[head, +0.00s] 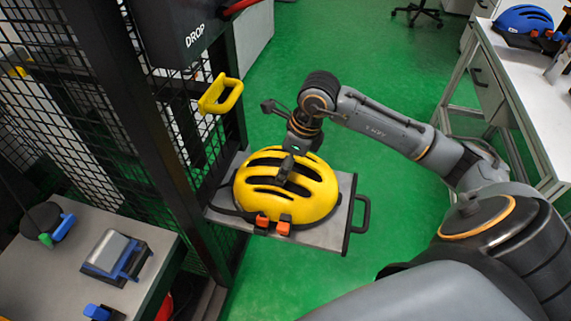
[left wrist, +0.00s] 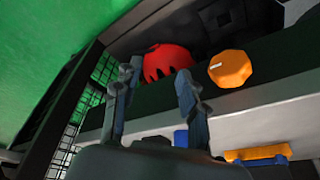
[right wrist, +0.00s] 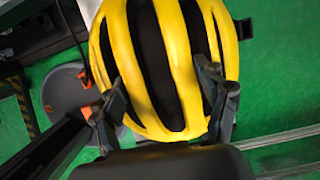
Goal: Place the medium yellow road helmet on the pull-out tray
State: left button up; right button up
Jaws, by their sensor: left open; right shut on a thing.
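The yellow road helmet (head: 315,196) is over the grey pull-out tray (head: 325,236) in the head view, upright, with its black straps and orange buckles toward me. Whether its underside touches the tray cannot be told. My right gripper (head: 287,166) comes down on the helmet's top. In the right wrist view the right gripper (right wrist: 162,78) is shut on the yellow helmet (right wrist: 180,50), with fingers at its ribs and vents. My left gripper (left wrist: 157,76) is open and empty in the left wrist view; it is outside the head view.
The tray's dark handle (head: 364,213) faces right. A yellow handle (head: 221,94) juts from the black mesh tower, beside the DROP box (head: 190,35). A grey bench (head: 85,255) is lower left. A blue helmet (head: 523,18) stands on the right bench. A red helmet (left wrist: 168,62) shows beyond my left gripper.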

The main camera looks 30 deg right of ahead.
pick_arm(q)
jog(key=shift+r, duration=0.1)
pick_arm(e)
jog(key=o, duration=1.8)
pick_arm(q)
jog(key=shift+r, duration=0.1)
notch_tip(320, 180, down, 7)
jog(key=p, duration=0.2)
pick_arm(e)
jog(key=v, duration=1.2)
pick_arm(q)
jog(key=shift+s, duration=0.1)
